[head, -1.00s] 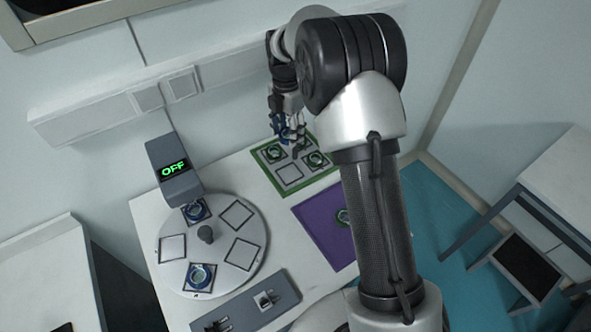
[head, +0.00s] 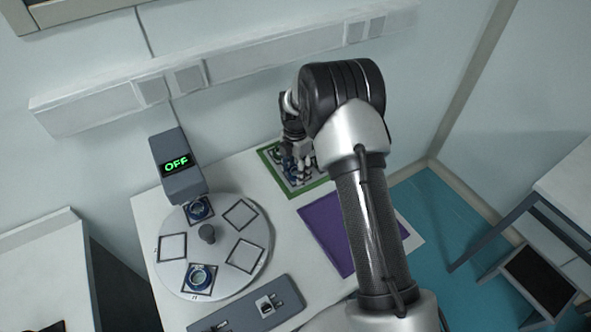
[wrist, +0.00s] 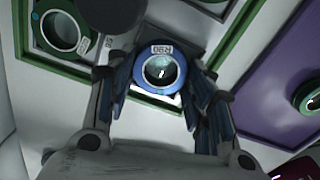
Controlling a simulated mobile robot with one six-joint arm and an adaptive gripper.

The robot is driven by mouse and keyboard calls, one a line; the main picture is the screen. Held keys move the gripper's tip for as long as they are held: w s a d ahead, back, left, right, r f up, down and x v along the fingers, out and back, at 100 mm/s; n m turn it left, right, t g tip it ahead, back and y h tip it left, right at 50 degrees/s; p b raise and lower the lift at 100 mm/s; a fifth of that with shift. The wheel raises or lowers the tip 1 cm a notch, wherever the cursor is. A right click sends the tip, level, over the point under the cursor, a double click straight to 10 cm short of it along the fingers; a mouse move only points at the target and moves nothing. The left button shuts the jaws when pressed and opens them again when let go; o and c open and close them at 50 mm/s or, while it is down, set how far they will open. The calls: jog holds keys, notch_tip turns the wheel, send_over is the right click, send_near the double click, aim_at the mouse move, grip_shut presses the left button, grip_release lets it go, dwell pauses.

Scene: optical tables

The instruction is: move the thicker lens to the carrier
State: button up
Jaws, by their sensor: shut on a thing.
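My gripper (wrist: 158,88) is shut on a blue-ringed lens (wrist: 163,71) with a label that seems to read R90. The lens lies between the fingertips in the wrist view, over a white and dark-outlined area of the green-rimmed board (head: 314,190). I cannot tell whether it touches the board. In the head view my gripper (head: 297,170) is over this board and mostly hides the lens. A green-ringed lens (wrist: 60,31) sits on the board, left of the gripper in the wrist view. I cannot judge which lens is thicker, or which holder is the carrier.
A round disc (head: 225,238) with square places holds two blue-ringed lenses (head: 198,209) (head: 200,278). A grey device (head: 178,165) reading OFF stands behind it. A purple mat (head: 330,230) with a green-ringed lens (wrist: 313,97) lies beside the board. A grey strip (head: 245,305) is in front.

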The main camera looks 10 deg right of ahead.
jog(key=shift+r, duration=0.1)
jog(key=shift+f, duration=0.25)
jog(key=o, duration=1.1)
jog(key=shift+c, duration=0.2)
